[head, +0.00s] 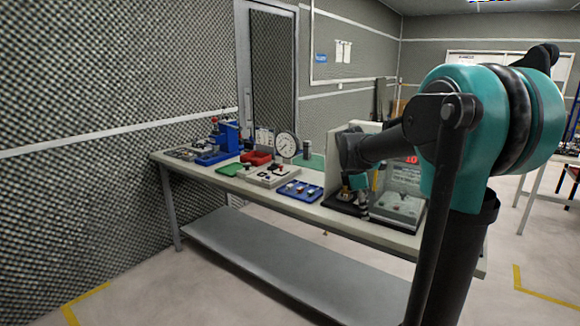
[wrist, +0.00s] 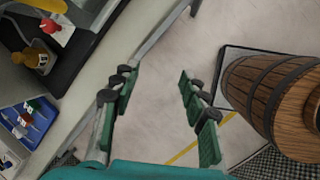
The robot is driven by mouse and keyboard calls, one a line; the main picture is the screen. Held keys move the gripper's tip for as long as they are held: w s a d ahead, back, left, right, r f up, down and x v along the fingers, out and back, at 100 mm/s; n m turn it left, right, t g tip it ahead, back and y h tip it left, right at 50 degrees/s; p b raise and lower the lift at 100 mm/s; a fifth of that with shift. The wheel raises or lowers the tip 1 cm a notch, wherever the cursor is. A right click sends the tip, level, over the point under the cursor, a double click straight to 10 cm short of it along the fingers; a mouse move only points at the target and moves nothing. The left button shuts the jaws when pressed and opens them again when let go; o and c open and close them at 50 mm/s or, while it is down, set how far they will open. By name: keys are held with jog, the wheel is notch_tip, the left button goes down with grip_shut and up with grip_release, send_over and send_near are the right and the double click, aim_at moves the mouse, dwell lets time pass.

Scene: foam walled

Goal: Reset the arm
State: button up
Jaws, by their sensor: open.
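My gripper (wrist: 157,74) is open and empty in the wrist view, its two green-padded fingers spread wide over bare pale floor beside the bench edge. In the head view my teal and black arm fills the right side and reaches toward the bench.
The workbench (head: 235,195) carries a blue machine (head: 222,140), a dial gauge (head: 287,146), a blue tray (head: 300,190) and a brass piece (head: 346,193) on a dark base. A wooden barrel (wrist: 262,90) stands right of my fingers. Open floor lies in front.

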jog(key=s+a+f+m+t+y, duration=0.1)
jog(key=s+a+f+m, duration=0.1)
jog(key=s+f+m, duration=0.6)
jog(key=s+a+f+m+t+y, duration=0.1)
jog(key=s+f+m, duration=0.7)
jog(key=s, duration=0.8)
jog(key=shift+a+f+m+y, duration=0.3)
jog(key=shift+a+f+y, duration=0.3)
jog(key=shift+a+f, duration=0.25)
